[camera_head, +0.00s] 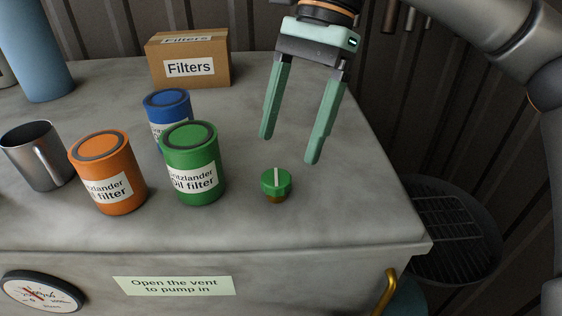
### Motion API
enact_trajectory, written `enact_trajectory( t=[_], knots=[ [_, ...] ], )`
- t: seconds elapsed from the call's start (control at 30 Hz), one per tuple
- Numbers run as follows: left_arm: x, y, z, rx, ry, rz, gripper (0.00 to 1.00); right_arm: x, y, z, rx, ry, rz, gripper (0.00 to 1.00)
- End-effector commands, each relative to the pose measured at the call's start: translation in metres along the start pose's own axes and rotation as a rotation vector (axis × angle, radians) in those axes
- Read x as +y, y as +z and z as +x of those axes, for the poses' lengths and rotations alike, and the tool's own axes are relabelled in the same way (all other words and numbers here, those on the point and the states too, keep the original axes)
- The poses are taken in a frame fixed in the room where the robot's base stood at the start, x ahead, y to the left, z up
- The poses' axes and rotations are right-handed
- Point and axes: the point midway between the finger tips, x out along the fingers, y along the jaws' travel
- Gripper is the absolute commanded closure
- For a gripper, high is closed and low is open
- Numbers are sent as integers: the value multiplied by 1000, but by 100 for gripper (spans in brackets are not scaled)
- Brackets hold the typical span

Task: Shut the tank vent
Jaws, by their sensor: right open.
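The tank vent (277,184) is a small green cap with a white line across its top, on a brown base. It sits on the grey top surface, right of the green oil filter. The white line points roughly away from me. My right gripper (289,148) is open and empty, pointing down above and a little behind the vent. Its two green fingers are apart and do not touch the cap. My left gripper is not in view.
A green oil filter (193,168), an orange one (108,178) and a blue one (166,105) stand left of the vent. A label (173,286) reads "Open the vent to pump in".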

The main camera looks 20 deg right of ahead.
Motion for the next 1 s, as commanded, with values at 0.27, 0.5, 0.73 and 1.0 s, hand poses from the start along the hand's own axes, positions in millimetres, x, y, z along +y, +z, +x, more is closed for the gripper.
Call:
enact_trajectory(
  t=[0.27, 0.5, 0.73, 1.0],
  knots=[
    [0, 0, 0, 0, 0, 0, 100, 0, 0, 41, 0, 0, 1, 21],
    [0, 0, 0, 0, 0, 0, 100, 0, 0, 49, -1, -1, 2, 21],
    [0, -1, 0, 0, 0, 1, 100, 0, 0, 49, -1, -1, 1, 28],
    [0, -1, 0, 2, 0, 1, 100, 0, 0, 49, -1, -1, 1, 59]
  ],
)
